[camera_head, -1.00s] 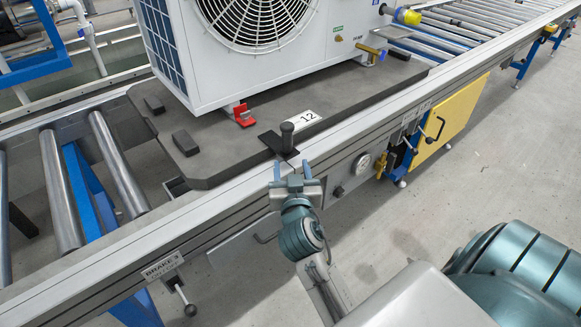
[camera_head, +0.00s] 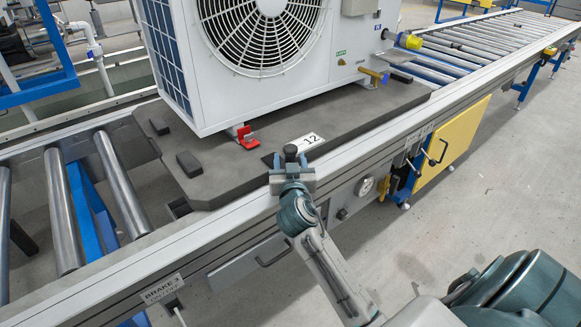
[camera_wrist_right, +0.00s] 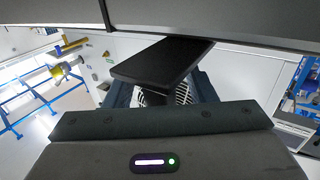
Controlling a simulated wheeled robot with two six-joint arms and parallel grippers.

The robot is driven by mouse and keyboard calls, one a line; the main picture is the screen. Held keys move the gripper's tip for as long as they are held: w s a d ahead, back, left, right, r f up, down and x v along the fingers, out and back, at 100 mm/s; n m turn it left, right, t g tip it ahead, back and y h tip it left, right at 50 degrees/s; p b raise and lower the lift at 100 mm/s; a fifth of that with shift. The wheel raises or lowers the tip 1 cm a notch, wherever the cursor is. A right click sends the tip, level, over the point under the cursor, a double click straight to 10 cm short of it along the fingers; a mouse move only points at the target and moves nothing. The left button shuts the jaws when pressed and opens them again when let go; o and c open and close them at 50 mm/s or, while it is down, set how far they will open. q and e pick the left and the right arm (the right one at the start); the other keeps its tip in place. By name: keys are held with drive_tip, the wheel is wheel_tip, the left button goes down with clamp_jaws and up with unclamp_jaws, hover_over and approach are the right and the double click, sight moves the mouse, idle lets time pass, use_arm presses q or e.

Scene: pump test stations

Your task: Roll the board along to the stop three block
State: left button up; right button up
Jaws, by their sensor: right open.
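The dark grey board (camera_head: 225,178) lies on the roller conveyor and carries a white fan unit (camera_head: 205,75). A black post handle (camera_head: 290,151) stands at its near edge beside a label reading 12 (camera_head: 308,142). My right gripper (camera_head: 291,160) is open at the conveyor's near rail, with its fingers at the handle. In the right wrist view the handle's dark flat top (camera_wrist_right: 163,62) shows between the gripper's two dark jaws, with no clear grip on it. I cannot make out a stop three block. My left gripper is not in view.
Bare rollers (camera_head: 122,185) lie left of the board, and more rollers (camera_head: 470,50) run off to the upper right. A plate reading BRAKE 3 (camera_head: 163,288) sits on the near rail. A yellow panel (camera_head: 455,133) hangs below the rail. The floor at right is open.

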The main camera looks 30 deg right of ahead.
clamp_jaws()
idle(1.5)
